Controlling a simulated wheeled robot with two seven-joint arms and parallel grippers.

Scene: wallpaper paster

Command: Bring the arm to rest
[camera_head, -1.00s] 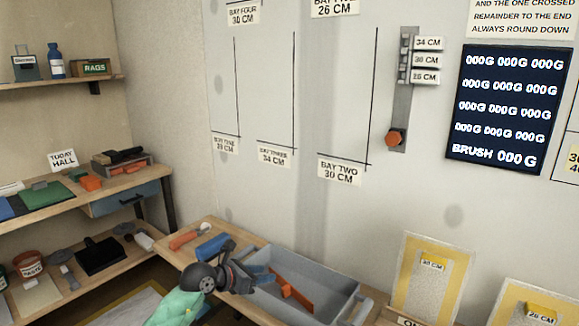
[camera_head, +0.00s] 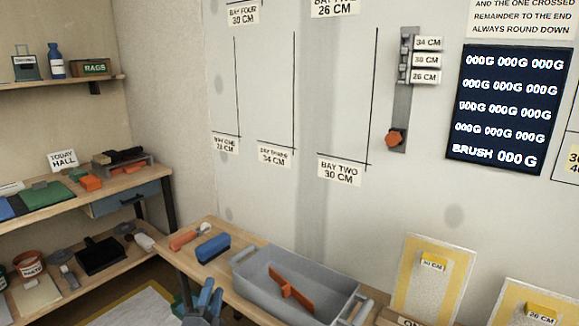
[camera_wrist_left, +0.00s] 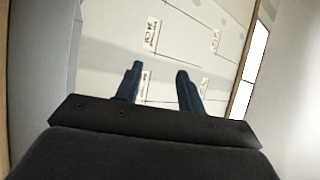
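My left gripper (camera_head: 207,300) shows at the bottom edge of the head view, in front of the wooden bench and left of the grey tray. Its two blue fingers also show in the left wrist view (camera_wrist_left: 157,88), apart with nothing between them, facing the wall with the bay labels. Most of the left arm is below the head view. My right gripper is in neither view.
A grey tray (camera_head: 247,277) with an orange tool (camera_head: 290,289) inside stands on the bench. A blue block-like tool (camera_head: 213,247) and an orange-handled tool (camera_head: 184,239) lie left of it. Yellow-bordered panels (camera_head: 432,280) stand right. Shelves (camera_head: 90,197) are at left.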

